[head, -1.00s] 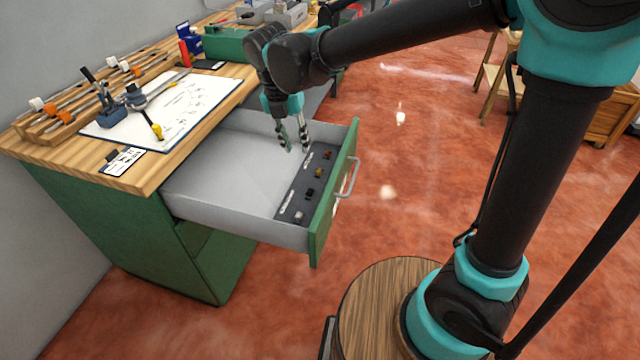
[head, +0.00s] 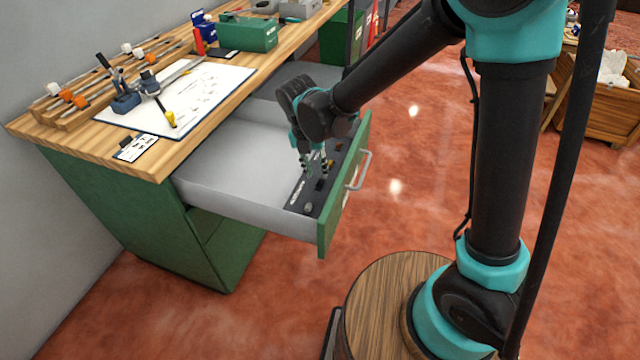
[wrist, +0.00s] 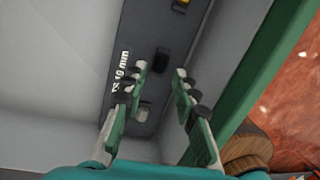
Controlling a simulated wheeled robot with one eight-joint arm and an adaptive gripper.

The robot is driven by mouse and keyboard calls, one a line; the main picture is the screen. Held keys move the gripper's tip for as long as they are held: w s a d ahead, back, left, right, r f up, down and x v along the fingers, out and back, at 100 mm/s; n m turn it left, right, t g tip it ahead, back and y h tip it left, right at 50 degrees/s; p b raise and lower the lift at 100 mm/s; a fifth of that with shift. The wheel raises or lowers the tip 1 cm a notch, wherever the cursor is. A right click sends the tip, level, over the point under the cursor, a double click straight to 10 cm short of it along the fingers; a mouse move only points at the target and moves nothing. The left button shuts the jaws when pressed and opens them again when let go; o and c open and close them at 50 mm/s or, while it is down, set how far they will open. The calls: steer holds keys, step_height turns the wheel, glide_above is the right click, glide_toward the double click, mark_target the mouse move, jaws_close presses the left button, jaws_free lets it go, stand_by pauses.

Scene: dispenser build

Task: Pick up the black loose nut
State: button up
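The black nut (wrist: 162,60) sits in the dark strip (wrist: 130,20) along the front of the open drawer. In the wrist view it lies just beyond and between my fingertips. In the head view the black nut (head: 320,185) shows just below the fingers. My gripper (wrist: 160,70) is open and empty, pointing down over the strip; in the head view my gripper (head: 317,171) is inside the drawer near its front. A grey nut (wrist: 143,112) lies on the same strip, nearer my palm and partly beside the left finger.
The drawer floor (head: 230,165) is clear. The workbench top (head: 165,158) holds tools and a paper sheet.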

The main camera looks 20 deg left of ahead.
mark_target(320, 186)
steer(key=shift+w+d+f, duration=0.1)
steer(key=shift+d+f, duration=0.05)
steer(key=shift+f, duration=0.85)
steer(key=shift+d+f, duration=0.15)
steer(key=shift+f, duration=0.8)
steer(key=shift+c, duration=0.4)
jaws_close()
steer(key=shift+r, duration=0.2)
